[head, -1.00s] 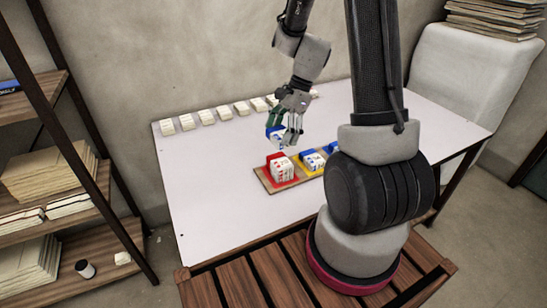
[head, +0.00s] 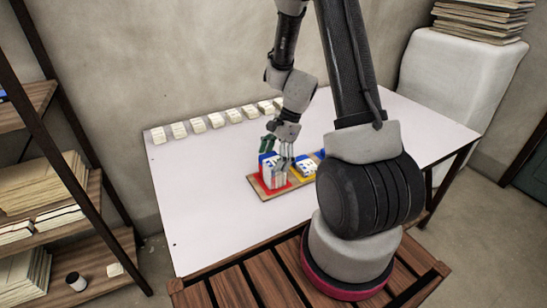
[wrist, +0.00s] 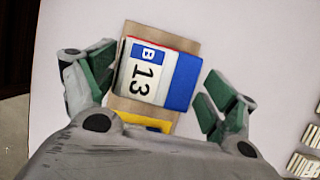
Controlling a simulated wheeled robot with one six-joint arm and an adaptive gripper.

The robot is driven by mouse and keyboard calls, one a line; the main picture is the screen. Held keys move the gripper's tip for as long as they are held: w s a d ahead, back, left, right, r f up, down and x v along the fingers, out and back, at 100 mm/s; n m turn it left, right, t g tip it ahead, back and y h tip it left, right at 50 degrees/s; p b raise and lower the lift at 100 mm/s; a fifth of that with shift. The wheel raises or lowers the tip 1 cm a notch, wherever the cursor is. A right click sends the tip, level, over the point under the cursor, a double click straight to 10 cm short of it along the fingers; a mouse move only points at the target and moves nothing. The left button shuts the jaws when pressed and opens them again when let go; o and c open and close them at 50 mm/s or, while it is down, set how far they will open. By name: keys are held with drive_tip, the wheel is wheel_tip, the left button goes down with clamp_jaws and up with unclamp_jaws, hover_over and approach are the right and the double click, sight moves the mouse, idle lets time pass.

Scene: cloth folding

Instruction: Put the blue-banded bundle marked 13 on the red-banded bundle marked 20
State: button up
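The blue-banded bundle marked 13 (wrist: 145,75) lies label up between my fingers in the wrist view. In the head view its blue top (head: 267,157) shows on the stack at the red place (head: 266,188) of the wooden board. The red-banded bundle marked 20 cannot be read; the white stack (head: 273,178) beneath the blue top hides its marking. My gripper (wrist: 155,92) is open around bundle 13, with a gap visible on each side. In the head view my gripper (head: 277,150) is right at the stack.
Several pale bundles (head: 215,120) line the table's back edge. The table (head: 205,210) is clear at left and front.

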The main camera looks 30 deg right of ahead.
drive_tip(key=shift+o, duration=0.4)
drive_tip(key=shift+d+r, duration=0.1)
drive_tip(key=shift+r, duration=0.3)
drive_tip(key=v, duration=1.1)
drive_tip(key=s+a+r+n+t+h, duration=0.2)
drive_tip(key=s+r+n+t+h, duration=0.2)
drive_tip(key=s+r+n, duration=1.4)
drive_tip(key=shift+s+a+h, duration=0.3)
drive_tip(key=shift+s+a, duration=0.05)
